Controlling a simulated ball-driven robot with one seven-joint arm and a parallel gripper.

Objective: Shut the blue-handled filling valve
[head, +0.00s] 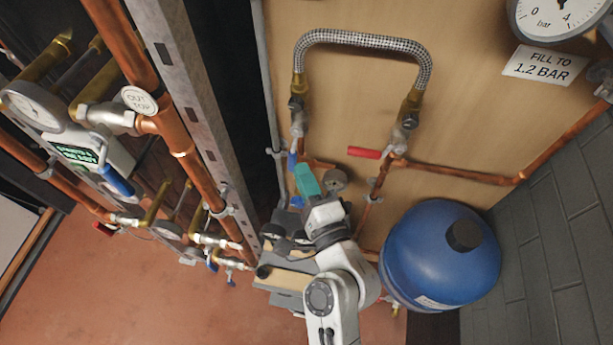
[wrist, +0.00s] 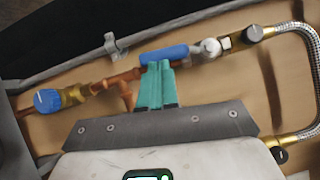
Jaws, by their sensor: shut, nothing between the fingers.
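The blue valve handle (head: 291,160) is at the left leg of the braided hose, below its brass fitting. In the wrist view the blue handle (wrist: 164,54) runs roughly along the copper pipe, from the valve body (wrist: 210,48) towards the left. My gripper (head: 305,177) has teal fingers, shut and empty, just below and right of the handle in the head view. In the wrist view my gripper's fingertips (wrist: 157,65) reach the handle's lower edge near its left end. I cannot tell whether they touch it.
A red-handled valve (head: 365,153) sits on the hose's right leg. A braided hose (head: 365,40) arches above. A blue vessel (head: 440,255) stands right of my arm. A steel post (head: 190,110) with copper pipes is at left. A gauge (head: 562,15) hangs above a "FILL TO 1.2 BAR" label (head: 545,66).

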